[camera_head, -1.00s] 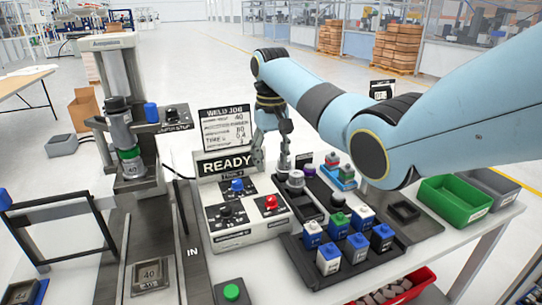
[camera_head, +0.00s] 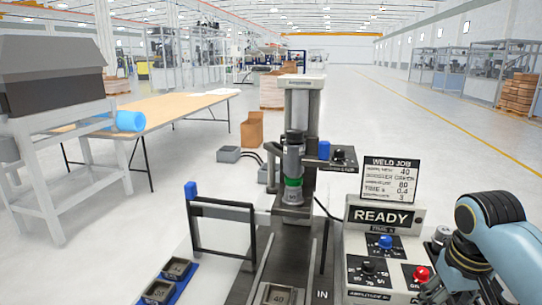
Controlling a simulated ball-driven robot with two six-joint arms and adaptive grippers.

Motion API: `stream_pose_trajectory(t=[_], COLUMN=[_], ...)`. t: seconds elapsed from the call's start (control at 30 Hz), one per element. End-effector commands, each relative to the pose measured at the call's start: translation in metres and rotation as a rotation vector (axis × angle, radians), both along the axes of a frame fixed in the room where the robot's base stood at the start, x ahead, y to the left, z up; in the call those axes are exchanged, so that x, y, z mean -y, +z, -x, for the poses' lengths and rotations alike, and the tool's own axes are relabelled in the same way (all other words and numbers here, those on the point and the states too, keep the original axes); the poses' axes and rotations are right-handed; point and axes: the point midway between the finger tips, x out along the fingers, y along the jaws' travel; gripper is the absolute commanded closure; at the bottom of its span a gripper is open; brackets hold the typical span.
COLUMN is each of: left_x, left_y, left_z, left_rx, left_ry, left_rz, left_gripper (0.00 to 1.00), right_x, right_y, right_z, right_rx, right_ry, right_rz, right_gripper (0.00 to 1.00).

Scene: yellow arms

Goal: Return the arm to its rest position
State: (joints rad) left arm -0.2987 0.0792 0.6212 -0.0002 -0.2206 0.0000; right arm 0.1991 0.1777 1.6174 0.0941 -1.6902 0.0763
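My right arm (camera_head: 500,240), light blue with dark joints, enters at the lower right edge of the head view. Its gripper (camera_head: 432,290) is dark grey and partly visible low beside the right side of the control box. Whether its fingers are open or shut cannot be made out, and I see nothing clearly held. The control box (camera_head: 352,245) shows a READY display, a blue knob (camera_head: 385,242), a black knob and a red knob (camera_head: 421,273). My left arm and gripper are out of view.
A press-like station (camera_head: 297,130) with a green-banded cylinder (camera_head: 293,182) stands left of the box. A block marked 40 (camera_head: 277,296) lies below it. Blue trays (camera_head: 182,283) hold grey blocks at lower left. A wooden-topped table (camera_head: 170,108) stands behind; open floor lies at right.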

Motion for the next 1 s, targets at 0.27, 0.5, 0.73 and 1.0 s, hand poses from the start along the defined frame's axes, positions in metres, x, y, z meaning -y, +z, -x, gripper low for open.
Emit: stream_pose_trajectory(t=[0.27, 0.5, 0.73, 1.0], left_x=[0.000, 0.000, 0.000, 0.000], left_y=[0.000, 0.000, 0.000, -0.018], left_z=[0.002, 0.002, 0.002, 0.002], left_rx=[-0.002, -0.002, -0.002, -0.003], left_ry=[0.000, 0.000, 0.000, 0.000], left_rz=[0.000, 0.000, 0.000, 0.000], left_gripper=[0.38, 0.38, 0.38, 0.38], right_x=[-0.031, -0.044, -0.051, -0.048], right_y=[0.003, 0.028, 0.054, -0.006], right_z=[0.123, 0.180, 0.219, 0.214], right_rx=[0.093, 0.142, 0.177, 0.163], right_ry=[0.105, 0.144, 0.166, 0.164], right_rz=[0.022, 0.026, 0.029, 0.028], right_gripper=[0.51, 0.51, 0.51, 0.51])
